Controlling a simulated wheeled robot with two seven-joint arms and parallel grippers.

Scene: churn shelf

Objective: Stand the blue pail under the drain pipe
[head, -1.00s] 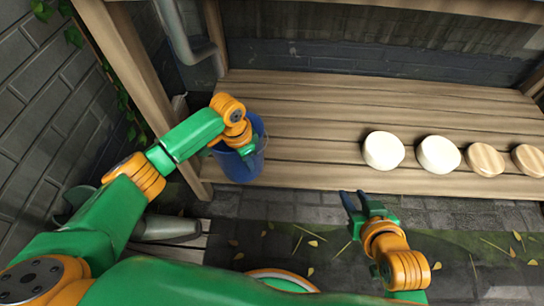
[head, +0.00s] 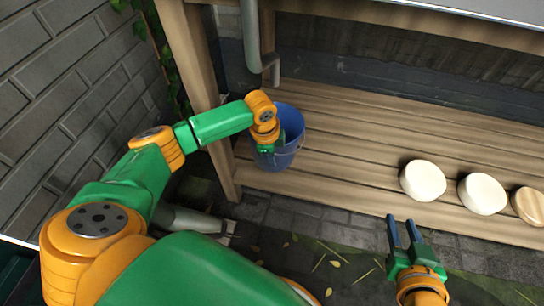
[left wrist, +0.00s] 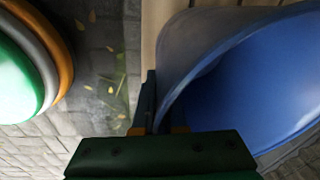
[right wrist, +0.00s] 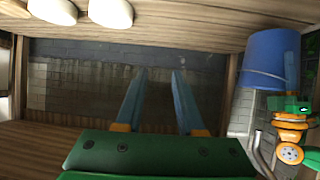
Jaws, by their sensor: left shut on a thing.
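The blue pail (head: 293,125) is upright at the front left of the slatted shelf (head: 345,145). I cannot tell whether its base touches the boards. My left gripper (head: 268,150) is shut on the pail's near left wall. In the left wrist view the pail (left wrist: 245,85) fills the right side, its wall between the fingers (left wrist: 158,110). The grey drain pipe (head: 251,35) comes down behind the pail and bends right; its lower end is behind and above the pail. My right gripper (head: 403,232) is open and empty in front of the shelf.
A wooden post (head: 200,90) stands just left of the pail. Two cream round blocks (head: 423,180) and a wooden one (head: 530,203) sit on the shelf to the right. A grey metal can (head: 190,220) lies below left. The boards between pail and blocks are clear.

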